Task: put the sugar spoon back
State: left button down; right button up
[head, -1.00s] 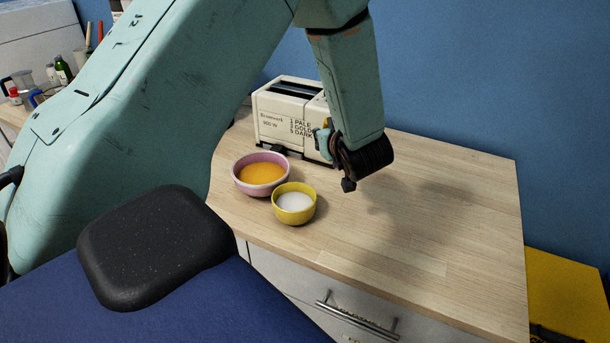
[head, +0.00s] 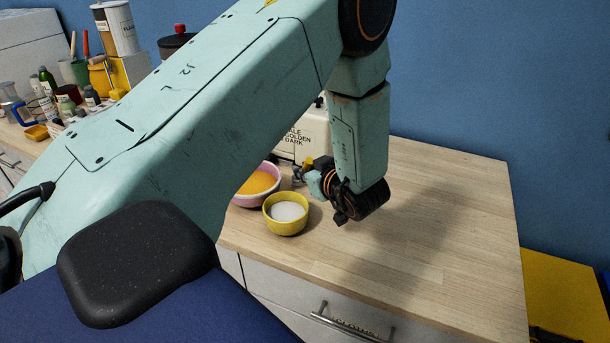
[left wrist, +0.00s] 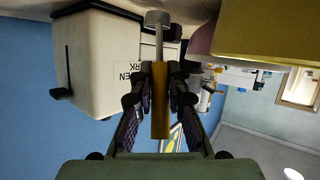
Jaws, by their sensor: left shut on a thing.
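My left gripper (head: 304,172) hangs above the counter, just behind and right of the yellow bowl (head: 286,222) of white sugar. In the left wrist view, the gripper (left wrist: 161,90) is shut on the sugar spoon (left wrist: 160,105), which has a yellow-orange handle and a grey metal head pointing away from my wrist. The spoon's head looks clear of the bowls. The yellow bowl also shows close by at the top right of the left wrist view (left wrist: 270,38). My right gripper is not in view.
A pink bowl (head: 237,198) with orange contents stands behind and left of the yellow bowl, partly hidden by my arm. A cream toaster (head: 303,140) stands behind. The counter's right side (head: 440,215) is clear. Bottles and jars (head: 50,95) crowd the far left.

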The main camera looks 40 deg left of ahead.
pick_arm(q)
jog(key=shift+s+a+f, duration=0.1)
jog(key=shift+a+f, duration=0.05)
jog(key=shift+f, duration=0.5)
jog(key=shift+d+r, duration=0.15)
jog(key=shift+d, duration=0.2)
jog(key=shift+f, duration=0.2)
jog(key=c, duration=1.4)
grip_release()
jog(key=shift+a, duration=0.3)
jog(key=shift+o, duration=0.4)
jog(key=shift+d, duration=0.3)
jog(key=shift+a+r, duration=0.1)
jog(key=shift+r, duration=0.15)
jog(key=p+v, duration=0.8)
jog(key=v, duration=0.4)
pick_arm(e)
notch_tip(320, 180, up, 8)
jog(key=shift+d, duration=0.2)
